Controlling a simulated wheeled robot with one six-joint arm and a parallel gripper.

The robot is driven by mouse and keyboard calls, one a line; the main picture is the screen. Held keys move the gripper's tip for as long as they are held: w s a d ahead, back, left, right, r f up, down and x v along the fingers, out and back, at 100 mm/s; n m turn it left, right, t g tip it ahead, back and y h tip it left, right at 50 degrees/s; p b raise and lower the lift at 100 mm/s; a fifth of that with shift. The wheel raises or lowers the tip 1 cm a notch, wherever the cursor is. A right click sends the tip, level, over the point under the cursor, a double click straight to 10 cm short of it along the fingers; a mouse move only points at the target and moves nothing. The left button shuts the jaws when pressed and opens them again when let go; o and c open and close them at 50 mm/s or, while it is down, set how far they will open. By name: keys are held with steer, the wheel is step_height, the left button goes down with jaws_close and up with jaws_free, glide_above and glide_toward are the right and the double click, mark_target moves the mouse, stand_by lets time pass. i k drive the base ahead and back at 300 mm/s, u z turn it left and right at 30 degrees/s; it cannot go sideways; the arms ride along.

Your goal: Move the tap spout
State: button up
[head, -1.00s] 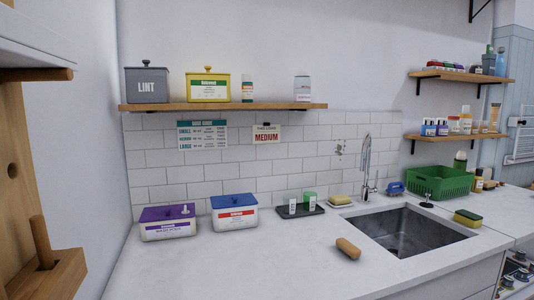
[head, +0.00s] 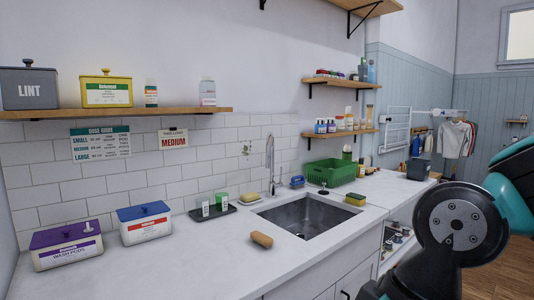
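The tap (head: 271,166) is a slim chrome gooseneck. It stands upright at the back edge of the sink (head: 304,216), against the white tiled wall. Its curved spout (head: 270,144) is at the top; its exact facing is hard to tell at this size. A thin lever seems to show at the tap's right side. My arm, black and teal, fills the lower right of the view, to the right of the sink and well apart from the tap. My gripper is not visible in this frame.
A yellow sponge dish (head: 251,198), a blue brush (head: 297,181) and a green basket (head: 331,173) stand around the tap. A wooden block (head: 261,239) lies in front. The counter (head: 190,262) is clear at front left. A wooden shelf (head: 120,113) juts out above.

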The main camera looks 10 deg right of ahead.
mark_target(269, 145)
steer(key=z, duration=0.45)
steer(key=i, duration=1.55)
steer(key=u, duration=0.7)
